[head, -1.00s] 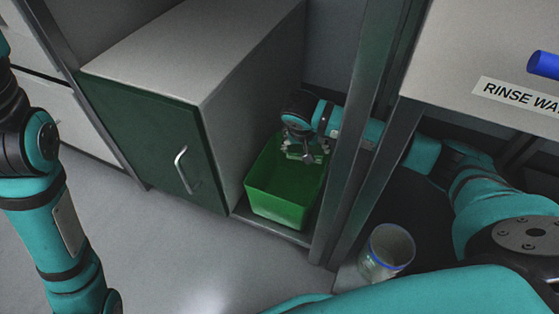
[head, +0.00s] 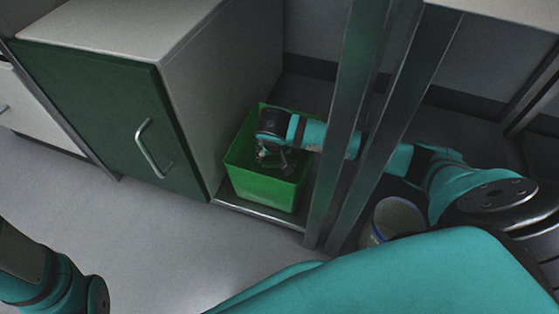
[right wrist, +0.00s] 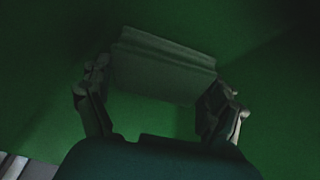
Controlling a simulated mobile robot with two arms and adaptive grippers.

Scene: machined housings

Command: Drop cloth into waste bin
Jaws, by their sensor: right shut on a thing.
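The waste bin (head: 265,187) is a green open-topped box standing on a low ledge right of a cabinet. My right gripper (head: 275,163) points down inside its opening, below the rim. In the right wrist view, the gripper (right wrist: 160,88) is shut on the cloth (right wrist: 160,68), a folded, dark greenish-grey slab spanning between the two fingers. Green bin surfaces surround it in that view. The cloth cannot be made out clearly in the head view. My left arm enters at the lower left, but its gripper is out of view.
The cabinet (head: 95,110) with a green door and metal handle stands close left of the bin. Metal posts (head: 345,130) rise right of the bin, and my right arm passes behind them. A pale round container (head: 398,217) stands beyond the posts. Grey floor lies clear in front.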

